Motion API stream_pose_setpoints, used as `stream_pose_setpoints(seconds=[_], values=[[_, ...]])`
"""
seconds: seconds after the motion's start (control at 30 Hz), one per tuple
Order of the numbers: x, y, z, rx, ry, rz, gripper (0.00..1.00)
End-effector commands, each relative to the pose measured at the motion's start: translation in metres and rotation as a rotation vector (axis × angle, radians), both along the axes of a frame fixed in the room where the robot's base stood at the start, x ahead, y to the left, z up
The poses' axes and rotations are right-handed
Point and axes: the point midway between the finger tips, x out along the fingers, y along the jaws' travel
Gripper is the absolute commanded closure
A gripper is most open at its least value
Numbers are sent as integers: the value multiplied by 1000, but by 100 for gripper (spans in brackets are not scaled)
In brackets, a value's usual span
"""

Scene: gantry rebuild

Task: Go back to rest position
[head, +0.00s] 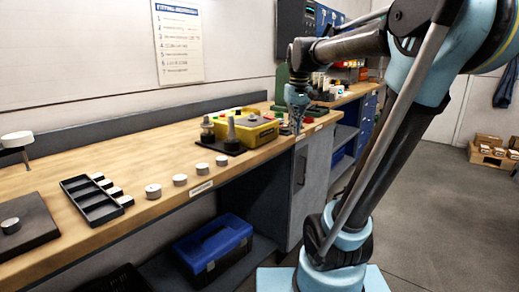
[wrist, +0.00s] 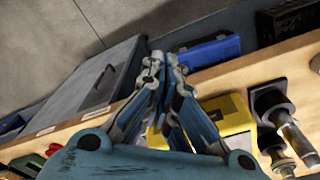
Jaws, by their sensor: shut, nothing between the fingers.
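My gripper (head: 297,118) hangs from my arm above the front edge of the wooden workbench (head: 140,167), just right of a yellow case. In the wrist view its fingers (wrist: 160,62) are closed together with nothing between them. The bench edge, a grey cabinet door and the floor show beyond the fingertips in that view.
The yellow case (head: 250,130) and a dark plate with upright posts (head: 230,143) stand close to my gripper. Several white discs (head: 153,191) and a black tray (head: 92,202) lie further left. A blue toolbox (head: 213,250) sits on the shelf below. Open floor (head: 440,210) is on the right.

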Motion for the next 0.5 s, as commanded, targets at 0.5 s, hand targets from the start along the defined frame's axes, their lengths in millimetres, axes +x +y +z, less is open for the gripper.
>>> stream_pose_setpoints(seconds=[0.5], values=[[-129,-44,-134,11,-70,-132,100]])
